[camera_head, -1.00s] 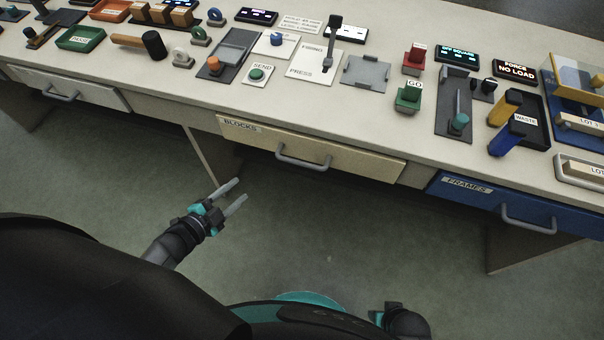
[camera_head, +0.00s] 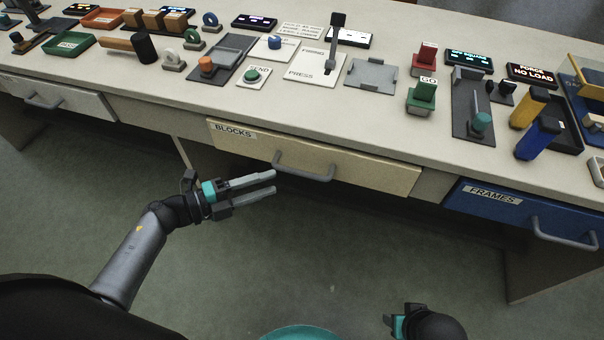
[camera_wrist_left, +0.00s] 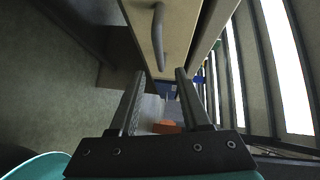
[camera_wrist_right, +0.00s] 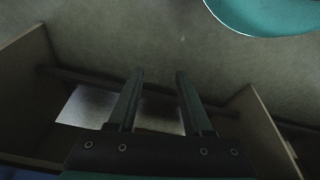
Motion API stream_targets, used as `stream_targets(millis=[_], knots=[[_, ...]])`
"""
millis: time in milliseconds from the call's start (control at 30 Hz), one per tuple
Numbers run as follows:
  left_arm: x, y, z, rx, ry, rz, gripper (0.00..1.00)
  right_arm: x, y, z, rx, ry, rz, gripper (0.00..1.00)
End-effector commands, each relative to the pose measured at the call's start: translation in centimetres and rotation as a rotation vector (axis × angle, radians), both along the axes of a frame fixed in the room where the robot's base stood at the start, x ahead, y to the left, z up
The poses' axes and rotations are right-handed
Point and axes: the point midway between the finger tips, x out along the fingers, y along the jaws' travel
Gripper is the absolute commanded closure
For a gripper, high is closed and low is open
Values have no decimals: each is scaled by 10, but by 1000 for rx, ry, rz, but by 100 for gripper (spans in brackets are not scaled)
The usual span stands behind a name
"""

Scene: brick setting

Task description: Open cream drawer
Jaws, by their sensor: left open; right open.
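The cream drawer (camera_head: 360,168), labelled BLOCKS, is shut in the front of the bench. Its grey bar handle (camera_head: 304,167) sticks out from the middle of its front. My left gripper (camera_head: 274,183) is open and empty, just left of the handle and a little below it, apart from it. In the left wrist view the handle (camera_wrist_left: 158,38) shows ahead of the open fingers (camera_wrist_left: 157,72), near the top. My right gripper shows open and empty in the right wrist view (camera_wrist_right: 160,74). In the head view only part of it shows at the bottom edge.
A blue drawer (camera_head: 520,212) labelled FRAMES is to the right, and a pale drawer (camera_head: 58,98) to the left, both shut. The benchtop (camera_head: 300,105) holds buttons, a lever and blocks. The floor (camera_head: 350,255) in front of the cream drawer is clear.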

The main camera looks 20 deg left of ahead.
Motion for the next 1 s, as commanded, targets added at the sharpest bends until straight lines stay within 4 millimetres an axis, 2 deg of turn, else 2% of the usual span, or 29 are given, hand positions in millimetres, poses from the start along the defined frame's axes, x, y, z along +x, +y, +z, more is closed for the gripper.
stream_targets(millis=[200, 400, 600, 900, 1000], knots=[[33, -37, -8, -4, -3, 0, 53, 10, 1, 21, 6, -39, -2, 50], [53, -57, -12, -3, -1, 1, 53, 15, 2, 39, 8, -63, -2, 50], [61, -67, -13, -1, 1, 1, 53, 16, 2, 48, 9, -74, -2, 50], [62, -68, -13, -1, 1, 1, 53, 17, 2, 50, 10, -77, -3, 50], [62, -68, -13, -1, 1, 1, 63, 17, 2, 50, 10, -77, -3, 50]])
